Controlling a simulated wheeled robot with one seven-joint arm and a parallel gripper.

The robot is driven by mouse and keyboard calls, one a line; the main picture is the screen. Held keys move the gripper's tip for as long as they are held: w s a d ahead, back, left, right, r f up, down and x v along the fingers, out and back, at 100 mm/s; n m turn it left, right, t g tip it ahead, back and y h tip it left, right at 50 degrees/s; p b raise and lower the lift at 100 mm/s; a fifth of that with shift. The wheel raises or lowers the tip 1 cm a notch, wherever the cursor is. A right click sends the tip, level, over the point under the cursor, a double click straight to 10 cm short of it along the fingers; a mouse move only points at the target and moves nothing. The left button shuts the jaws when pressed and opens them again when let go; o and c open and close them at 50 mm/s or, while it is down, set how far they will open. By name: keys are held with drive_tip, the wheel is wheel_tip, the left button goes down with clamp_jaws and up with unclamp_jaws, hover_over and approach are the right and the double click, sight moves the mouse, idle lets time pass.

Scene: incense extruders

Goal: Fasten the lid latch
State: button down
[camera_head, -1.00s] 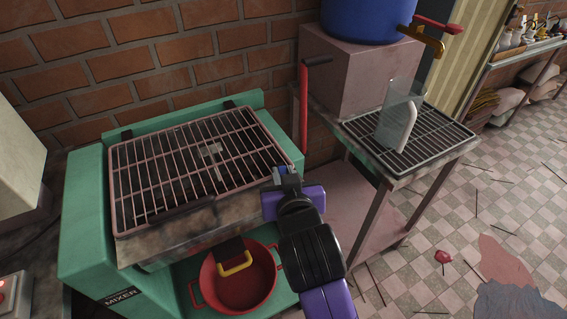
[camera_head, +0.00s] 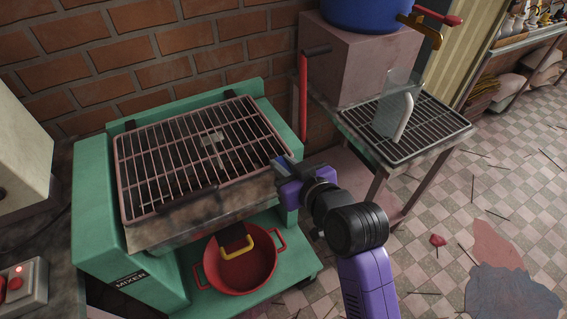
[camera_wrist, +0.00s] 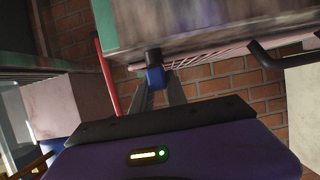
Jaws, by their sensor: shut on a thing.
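The green mixer (camera_head: 95,225) has a wire grill lid (camera_head: 190,150) lying down over its trough. My gripper (camera_head: 283,168) is at the lid's front right corner, by the trough's dark rim. In the wrist view my gripper (camera_wrist: 157,88) points at the trough's underside and rim. Its two grey fingers are shut on a small blue piece with a dark top (camera_wrist: 155,74), which appears to be the lid latch. The piece sits against the rim. Whether it is hooked on the lid cannot be told.
A metal stand with a grate (camera_head: 440,130) and a blue drum (camera_head: 365,12) are to the right. The checkered floor is mostly open.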

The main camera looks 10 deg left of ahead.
drive_tip(key=c, duration=1.3)
unclamp_jaws()
drive_tip(key=v, duration=0.7)
drive_tip(key=shift+s+d+r, duration=0.2)
drive_tip(key=shift+s, duration=0.1)
